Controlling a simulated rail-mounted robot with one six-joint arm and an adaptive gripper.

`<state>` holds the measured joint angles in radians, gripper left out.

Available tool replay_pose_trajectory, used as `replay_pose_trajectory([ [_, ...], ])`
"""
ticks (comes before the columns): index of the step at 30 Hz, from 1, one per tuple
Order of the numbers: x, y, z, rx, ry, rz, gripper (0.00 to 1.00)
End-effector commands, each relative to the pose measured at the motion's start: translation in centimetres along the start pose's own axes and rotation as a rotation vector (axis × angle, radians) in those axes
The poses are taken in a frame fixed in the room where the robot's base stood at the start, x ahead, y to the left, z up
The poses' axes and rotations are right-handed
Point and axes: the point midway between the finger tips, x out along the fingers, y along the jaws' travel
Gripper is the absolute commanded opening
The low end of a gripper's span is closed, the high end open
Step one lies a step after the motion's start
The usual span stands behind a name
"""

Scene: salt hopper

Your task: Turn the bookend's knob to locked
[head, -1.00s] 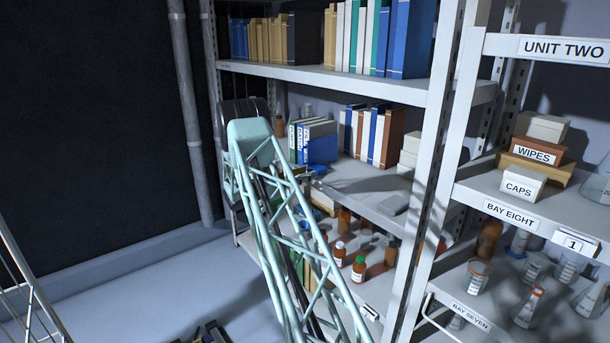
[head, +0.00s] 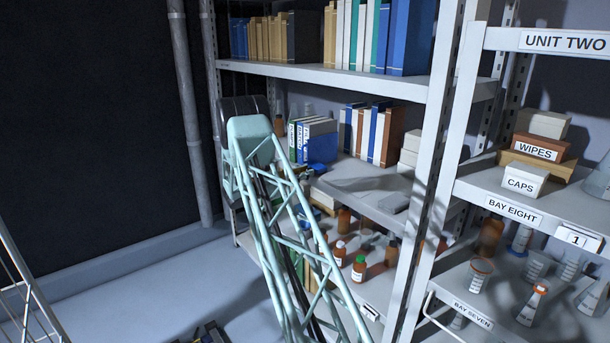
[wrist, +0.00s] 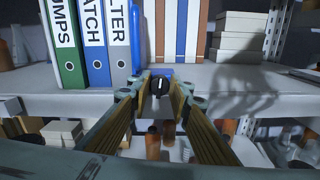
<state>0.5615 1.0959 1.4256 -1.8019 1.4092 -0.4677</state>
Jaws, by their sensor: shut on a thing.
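The bookend's dark round knob (wrist: 160,85) is at the shelf's front edge in the wrist view, with a pale mark pointing roughly upright. My gripper (wrist: 160,93) has its two fingers on the left and right of the knob and is shut on it. The blue bookend (wrist: 136,40) stands against the right side of the binders, and a blue part of it shows behind the knob. In the head view the bookend (head: 323,149) shows as a blue panel. Any lock lettering is too small to read.
Upright binders (wrist: 95,45) stand left of the bookend. Books (wrist: 180,30) and white boxes (wrist: 236,35) stand further right. Brown bottles (head: 340,250) crowd the shelf below. A shelf post (head: 425,170) rises to the right. The shelf front right of the knob is clear.

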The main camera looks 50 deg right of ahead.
Motion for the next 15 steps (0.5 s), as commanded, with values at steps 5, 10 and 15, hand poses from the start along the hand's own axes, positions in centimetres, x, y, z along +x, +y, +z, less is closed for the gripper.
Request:
replay_pose_trajectory([
  [5,-0.02,-0.01,-0.03,-0.001,0.001,0.000,0.08],
  [10,-0.02,0.00,-0.02,-0.001,0.001,0.000,0.31],
  [15,-0.01,0.00,0.00,-0.001,0.001,0.000,0.31],
])
